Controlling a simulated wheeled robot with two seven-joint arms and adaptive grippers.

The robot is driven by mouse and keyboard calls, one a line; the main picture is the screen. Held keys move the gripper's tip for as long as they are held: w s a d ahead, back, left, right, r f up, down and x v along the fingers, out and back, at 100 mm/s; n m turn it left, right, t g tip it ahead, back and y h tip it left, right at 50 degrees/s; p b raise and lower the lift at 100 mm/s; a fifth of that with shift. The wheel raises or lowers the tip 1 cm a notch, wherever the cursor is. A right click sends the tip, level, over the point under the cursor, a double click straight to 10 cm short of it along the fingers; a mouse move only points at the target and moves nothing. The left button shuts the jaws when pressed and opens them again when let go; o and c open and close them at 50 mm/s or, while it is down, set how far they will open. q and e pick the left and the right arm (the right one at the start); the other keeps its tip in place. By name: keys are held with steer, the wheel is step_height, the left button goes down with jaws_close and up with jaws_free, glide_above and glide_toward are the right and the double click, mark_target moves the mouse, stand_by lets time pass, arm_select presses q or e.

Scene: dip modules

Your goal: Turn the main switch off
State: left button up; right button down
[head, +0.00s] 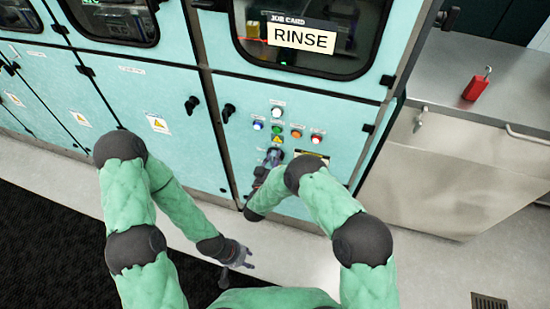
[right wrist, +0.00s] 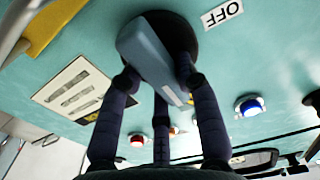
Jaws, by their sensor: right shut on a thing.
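The main switch is a grey-blue bar handle (right wrist: 150,58) on a dark round base (right wrist: 182,32), seen upside down in the right wrist view. A white OFF label (right wrist: 222,14) is beside the base. The handle slants across the base and does not point at that label. My right gripper (right wrist: 160,88) has its dark fingers shut around the handle. In the head view my right gripper (head: 272,158) is at the teal cabinet's lower panel and hides most of the switch. My left gripper (head: 238,258) is low in front of the cabinet, empty, with fingers apart.
Several coloured buttons (head: 297,133) sit on the panel above the switch. A RINSE card (head: 301,38) is on the window above. A red padlock (head: 477,87) lies on the steel counter (head: 440,70) at right. Black door handles (head: 228,112) stick out at left.

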mark_target(273, 134)
steer(key=shift+n, duration=0.3)
steer(key=n, duration=0.3)
steer(key=shift+w+a+r+n, duration=0.1)
steer(key=shift+a+r+n, duration=0.1)
steer(key=shift+n, duration=0.1)
steer(key=n, duration=0.4)
steer(key=shift+w+a+b, duration=0.1)
steer(key=shift+a+b, duration=0.15)
steer(key=shift+b, duration=0.05)
steer(key=n, duration=0.5)
steer(key=shift+w+a+f, duration=0.1)
steer(key=shift+a+f, duration=0.05)
steer(key=shift+a, duration=0.1)
steer(key=n, duration=0.4)
steer(key=shift+a+f+n, duration=0.15)
steer(key=shift+n, duration=0.15)
steer(key=c, duration=0.9)
jaws_free()
steer(key=shift+f, duration=0.1)
step_height(273, 134, up, 10)
steer(key=shift+r, duration=0.1)
